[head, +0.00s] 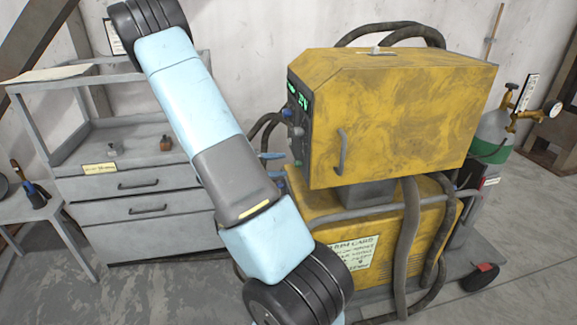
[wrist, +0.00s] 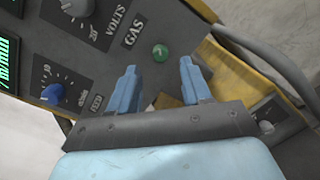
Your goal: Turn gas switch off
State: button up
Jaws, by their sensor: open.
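The yellow welding machine (head: 400,105) has a dark control panel (head: 298,115) on its left end. In the wrist view, the panel shows a round green gas switch (wrist: 160,53) beside the printed word GAS. My gripper (wrist: 158,67) is open and empty, with its light-blue fingers on either side of the switch's position in the picture. I cannot tell how far the fingertips are from the panel. In the head view, my gripper (head: 272,164) shows beside the panel's lower part, partly hidden by my arm.
A grey knob (wrist: 78,7) near VOLTS and a blue knob (wrist: 53,94) near FEED share the panel. A handle (head: 341,152) and hoses (head: 408,230) are on the machine. A grey drawer cabinet (head: 145,205) stands left, a gas cylinder (head: 492,135) right.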

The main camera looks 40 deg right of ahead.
aim_at(298, 164)
jog(key=shift+x, duration=1.95)
jog(key=shift+a, duration=0.1)
grip_shut()
